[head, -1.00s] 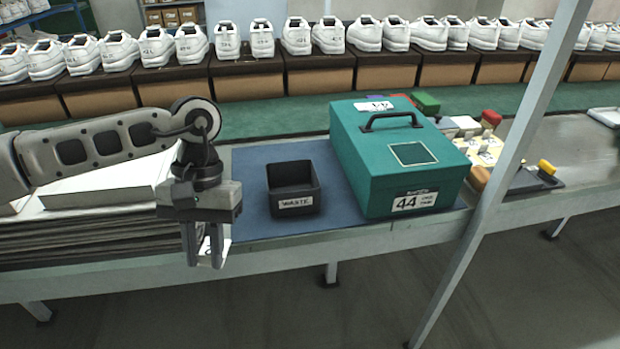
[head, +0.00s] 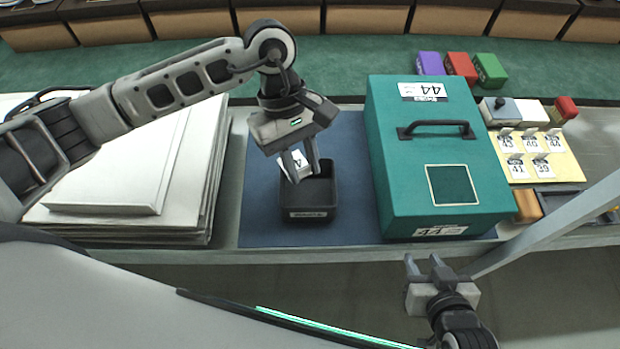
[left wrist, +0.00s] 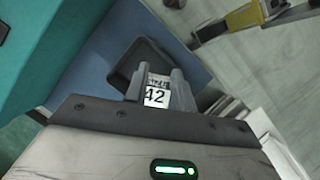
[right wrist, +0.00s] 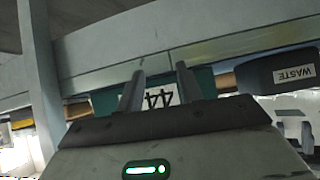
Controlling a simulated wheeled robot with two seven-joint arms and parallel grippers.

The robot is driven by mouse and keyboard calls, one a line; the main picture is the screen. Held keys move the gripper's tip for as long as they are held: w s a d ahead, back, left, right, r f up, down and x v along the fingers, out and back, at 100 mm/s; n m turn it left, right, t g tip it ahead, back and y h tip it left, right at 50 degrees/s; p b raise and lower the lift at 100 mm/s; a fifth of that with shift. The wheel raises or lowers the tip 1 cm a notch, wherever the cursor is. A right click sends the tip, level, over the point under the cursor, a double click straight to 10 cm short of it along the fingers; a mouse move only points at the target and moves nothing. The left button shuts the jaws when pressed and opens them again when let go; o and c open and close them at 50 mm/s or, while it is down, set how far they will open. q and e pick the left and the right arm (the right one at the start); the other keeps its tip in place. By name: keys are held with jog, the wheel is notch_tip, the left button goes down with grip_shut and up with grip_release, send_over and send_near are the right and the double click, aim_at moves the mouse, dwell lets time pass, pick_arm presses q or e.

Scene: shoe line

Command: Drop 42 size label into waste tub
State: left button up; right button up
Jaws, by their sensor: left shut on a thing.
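The white 42 size label (head: 290,168) is between the fingers of my left gripper (head: 303,172), which is shut on it. In the left wrist view the tub (left wrist: 128,66) lies beyond the fingers. My right gripper (head: 429,264) is open and empty, in front of the bench edge.
A teal box (head: 400,190) marked 44 stands right of the tub. A stack of white sheets (head: 120,180) lies to the left. A board with number tags (head: 530,165) and purple, red and green blocks (head: 458,66) are farther right. A slanted metal post (head: 560,230) crosses the right side.

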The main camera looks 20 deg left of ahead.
aim_at(301, 175)
pick_arm(q)
notch_tip(301, 175, down, 4)
jog(key=shift+f+b, duration=0.15)
jog(key=shift+b, duration=0.55)
pick_arm(e)
jog(key=shift+a+f, duration=0.15)
jog(key=shift+f, duration=0.35)
jog(key=shift+w, duration=0.1)
pick_arm(q)
jog(key=shift+f, duration=0.4)
pick_arm(e)
jog(key=shift+w+a+r, duration=0.1)
jog(key=shift+r, duration=0.2)
pick_arm(q)
jog(key=o, duration=1)
pick_arm(e)
jog(key=shift+f, duration=0.1)
pick_arm(q)
jog(key=shift+w+r, duration=0.1)
pick_arm(e)
jog(key=shift+f, duration=0.1)
